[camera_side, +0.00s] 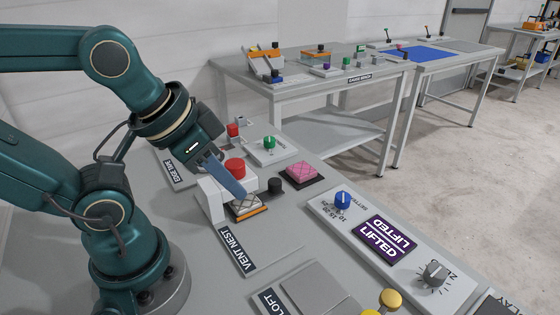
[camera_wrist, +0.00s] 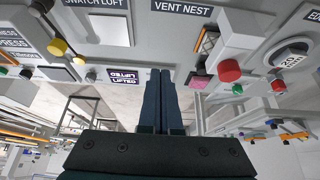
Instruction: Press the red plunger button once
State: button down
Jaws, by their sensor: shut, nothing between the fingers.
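The red plunger button (camera_side: 235,166) is a round red cap on top of a white bridge-shaped stand (camera_side: 212,190). It also shows in the wrist view (camera_wrist: 230,71), right of my fingers and apart from them. My gripper (camera_side: 240,193) is shut and empty, with its blue fingers pointing down. In the side view the fingers pass in front of the stand, just below the red cap. In the wrist view my gripper (camera_wrist: 160,72) points at a spot left of the button. No contact with the cap shows.
A patterned block (camera_side: 248,208) sits under the stand, by the VENT NEST label (camera_side: 238,250). A black knob (camera_side: 275,185), pink quilted block (camera_side: 301,173), green knob (camera_side: 269,142) and smaller red button (camera_side: 233,129) are near. A purple display (camera_side: 386,240) reads LIFTED.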

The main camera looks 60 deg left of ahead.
notch_tip(320, 180, up, 6)
jog(key=n+t+y, duration=0.1)
jog(key=n+y, duration=0.5)
jog(key=n, duration=1.1)
send_over(234, 166)
jog(key=shift+f, duration=0.2)
jog(key=shift+f, duration=4.3)
jog(key=shift+f, duration=0.4)
